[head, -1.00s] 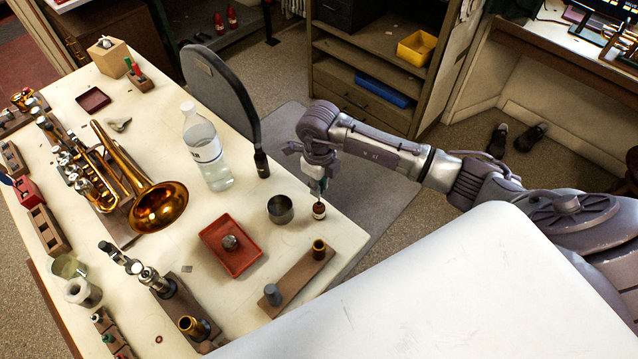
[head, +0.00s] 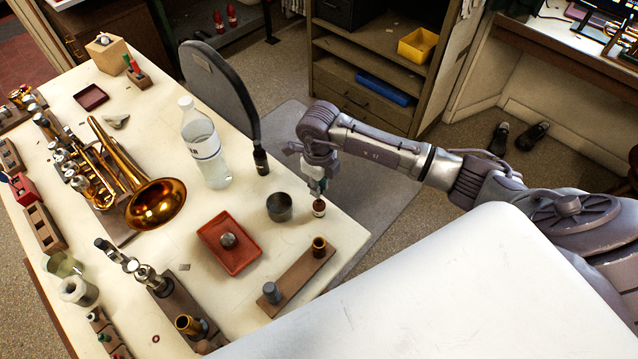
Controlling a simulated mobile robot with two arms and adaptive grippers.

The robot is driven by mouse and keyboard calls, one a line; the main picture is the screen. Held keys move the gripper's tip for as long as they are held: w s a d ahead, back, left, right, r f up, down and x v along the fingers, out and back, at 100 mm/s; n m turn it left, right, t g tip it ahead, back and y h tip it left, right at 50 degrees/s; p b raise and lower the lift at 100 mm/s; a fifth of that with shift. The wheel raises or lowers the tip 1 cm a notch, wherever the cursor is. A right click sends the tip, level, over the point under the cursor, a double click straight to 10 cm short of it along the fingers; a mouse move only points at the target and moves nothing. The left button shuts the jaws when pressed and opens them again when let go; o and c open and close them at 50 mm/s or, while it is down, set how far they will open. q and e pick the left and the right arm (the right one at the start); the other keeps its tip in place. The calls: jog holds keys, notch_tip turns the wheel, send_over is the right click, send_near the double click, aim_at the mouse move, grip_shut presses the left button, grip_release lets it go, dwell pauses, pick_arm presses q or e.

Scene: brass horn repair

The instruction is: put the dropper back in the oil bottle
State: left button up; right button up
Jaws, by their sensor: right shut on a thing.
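The small dark oil bottle (head: 319,208), with a pale label, stands upright near the right edge of the white workbench. My right gripper (head: 317,187) points down directly above it, shut on the dropper. The dropper is mostly hidden by the fingers, and its tip is at or in the bottle's mouth; I cannot tell how far in it sits. My left gripper is not in view.
A grey metal cup (head: 279,207) stands just left of the bottle. A trumpet (head: 155,204) lies further left.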

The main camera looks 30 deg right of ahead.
aim_at(319, 202)
jog(key=shift+f+b, duration=1.85)
jog(key=shift+f, duration=0.35)
jog(key=o, duration=0.8)
jog(key=shift+r, duration=0.1)
jog(key=shift+o, duration=0.2)
jog(key=shift+r, duration=0.1)
notch_tip(319, 202, up, 12)
jog(key=shift+f, duration=0.1)
